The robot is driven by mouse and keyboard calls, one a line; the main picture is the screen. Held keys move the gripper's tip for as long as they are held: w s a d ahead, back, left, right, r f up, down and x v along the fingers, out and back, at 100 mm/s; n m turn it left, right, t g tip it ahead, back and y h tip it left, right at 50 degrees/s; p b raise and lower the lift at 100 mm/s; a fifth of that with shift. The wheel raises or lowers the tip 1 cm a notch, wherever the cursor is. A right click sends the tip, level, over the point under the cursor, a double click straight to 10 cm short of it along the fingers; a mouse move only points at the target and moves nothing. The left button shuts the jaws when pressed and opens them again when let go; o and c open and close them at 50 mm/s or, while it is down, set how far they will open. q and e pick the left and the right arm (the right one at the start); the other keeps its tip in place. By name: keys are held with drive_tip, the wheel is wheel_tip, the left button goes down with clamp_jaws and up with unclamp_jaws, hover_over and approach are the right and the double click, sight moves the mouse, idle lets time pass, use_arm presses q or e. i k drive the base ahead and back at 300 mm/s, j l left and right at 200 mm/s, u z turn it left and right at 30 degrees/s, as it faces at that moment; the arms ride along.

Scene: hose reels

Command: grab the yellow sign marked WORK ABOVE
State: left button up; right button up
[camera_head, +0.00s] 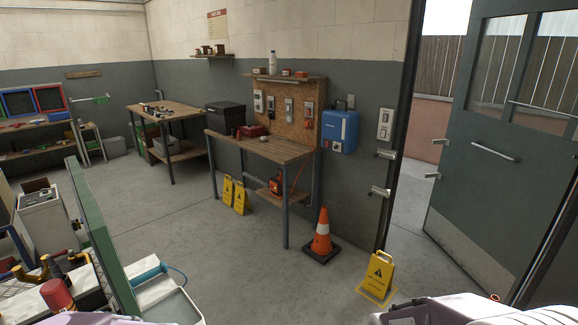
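Several yellow floor signs stand in the room, and their lettering is too small to read, so I cannot tell which is marked WORK ABOVE. One yellow sign (378,278) stands on the floor at the lower right, near the doorway, with a black warning triangle on its face. Two more, a left yellow sign (228,188) and a right yellow sign (240,198), stand side by side by the wooden workbench. Neither of my grippers shows; only pale parts, probably of my arms, show along the bottom edge.
An orange-and-white traffic cone (322,238) stands between the workbench (270,148) and the near yellow sign. A grey door (490,150) stands open at right. A green panel (100,235) and cluttered white cart (165,300) are at lower left. The middle floor is clear.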

sight(229, 189)
drive_tip(key=i+l+z, duration=0.2)
drive_tip(key=i+l, duration=0.15)
drive_tip(key=i+l+z, duration=0.45)
drive_tip(key=i, duration=0.4)
drive_tip(key=i+j+u, duration=0.1)
drive_tip(key=i+u, duration=0.75)
drive_tip(key=i+l+u, duration=0.15)
drive_tip(key=i+u, duration=0.3)
drive_tip(key=i+j+z, duration=0.1)
drive_tip(key=i, duration=0.3)
drive_tip(key=i+j, duration=0.25)
drive_tip(key=i+j+z, duration=0.15)
drive_tip(key=i, duration=0.35)
drive_tip(key=i+j+z, duration=0.25)
drive_tip(key=j, duration=0.15)
drive_tip(key=i+j+z, duration=0.25)
drive_tip(key=j, duration=0.2)
drive_tip(key=i+j+z, duration=0.25)
drive_tip(key=j, duration=0.25)
drive_tip(key=j+z, duration=0.25)
drive_tip(key=j, duration=0.25)
drive_tip(key=i+j+z, duration=0.25)
drive_tip(key=j, duration=0.3)
drive_tip(key=j+z, duration=0.25)
drive_tip(key=j, duration=0.3)
drive_tip(key=k, duration=0.05)
